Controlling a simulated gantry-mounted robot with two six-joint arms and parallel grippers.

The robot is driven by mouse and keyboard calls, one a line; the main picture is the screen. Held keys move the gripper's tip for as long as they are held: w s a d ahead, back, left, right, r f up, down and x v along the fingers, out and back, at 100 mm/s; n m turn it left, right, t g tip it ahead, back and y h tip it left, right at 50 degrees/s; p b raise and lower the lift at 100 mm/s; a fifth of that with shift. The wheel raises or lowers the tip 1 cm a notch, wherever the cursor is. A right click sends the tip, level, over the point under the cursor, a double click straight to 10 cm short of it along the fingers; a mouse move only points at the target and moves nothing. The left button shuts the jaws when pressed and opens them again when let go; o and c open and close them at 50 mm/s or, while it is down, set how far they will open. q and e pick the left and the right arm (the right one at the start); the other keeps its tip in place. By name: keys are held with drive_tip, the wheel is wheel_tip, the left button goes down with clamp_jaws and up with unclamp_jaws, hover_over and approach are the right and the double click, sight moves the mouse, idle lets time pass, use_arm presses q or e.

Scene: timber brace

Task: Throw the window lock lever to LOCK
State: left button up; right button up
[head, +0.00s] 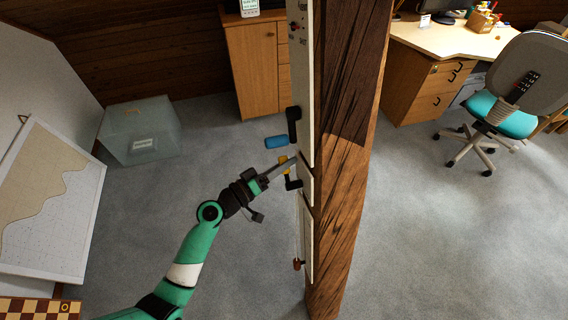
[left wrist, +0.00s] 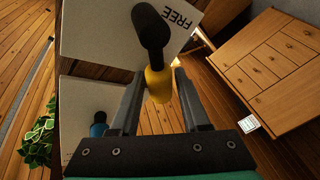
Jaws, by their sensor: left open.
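A lever with a yellow grip (head: 284,163) and a black crank arm (head: 293,184) sticks out from a pale panel (head: 305,222) on the timber post. In the left wrist view the yellow grip (left wrist: 158,86) stands between my fingers, and its black arm (left wrist: 151,28) lies near the word FREE on the panel (left wrist: 98,32). No LOCK marking is readable. My left gripper (head: 288,164) is open, its fingers on either side of the yellow grip; contact cannot be told. It also shows in the left wrist view (left wrist: 160,76). My right gripper is not in view.
A second lever with a blue grip (head: 276,142) sits just above on the post's panels. A small red-brown knob (head: 297,264) is lower down. The timber post (head: 340,210) stands right of my gripper. Open carpet lies to the left, with a grey-green box (head: 140,130) and wooden cabinet (head: 254,75) behind.

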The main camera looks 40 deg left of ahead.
use_arm(q)
clamp_jaws()
idle(1.4)
